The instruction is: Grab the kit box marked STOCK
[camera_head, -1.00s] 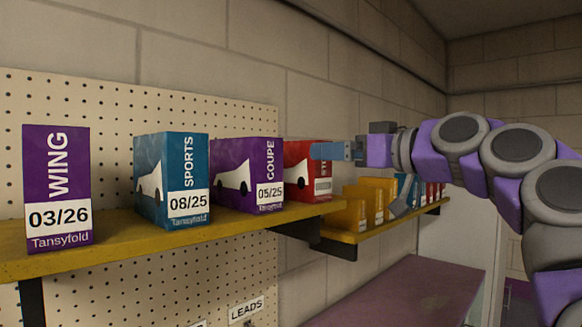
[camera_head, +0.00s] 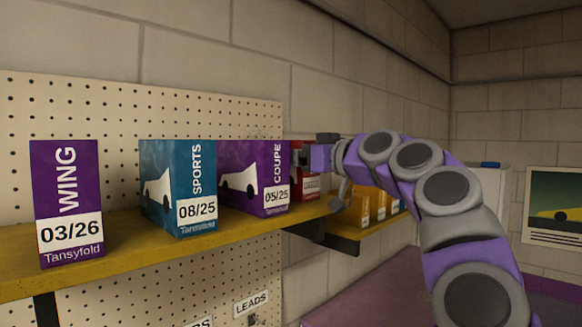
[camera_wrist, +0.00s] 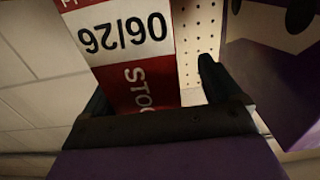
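The red STOCK kit box (camera_head: 311,186) stands on the yellow shelf, right of the purple COUPE box (camera_head: 262,180). My gripper partly hides it in the head view. In the wrist view the red box (camera_wrist: 138,78) shows upside down, with a white 06/26 label and part of the word STOCK. My gripper (camera_head: 312,160) is at the box. In the wrist view its two dark fingers (camera_wrist: 152,90) are apart, with the box's near end between them. The left finger is close to the box edge. A gap shows beside the right finger.
The yellow shelf (camera_head: 130,243) also holds the blue SPORTS box (camera_head: 178,186) and the purple WING box (camera_head: 67,203). The COUPE box is close on the left of my gripper. Yellow boxes (camera_head: 375,204) stand on another shelf farther right. A pegboard (camera_head: 110,112) backs the shelf.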

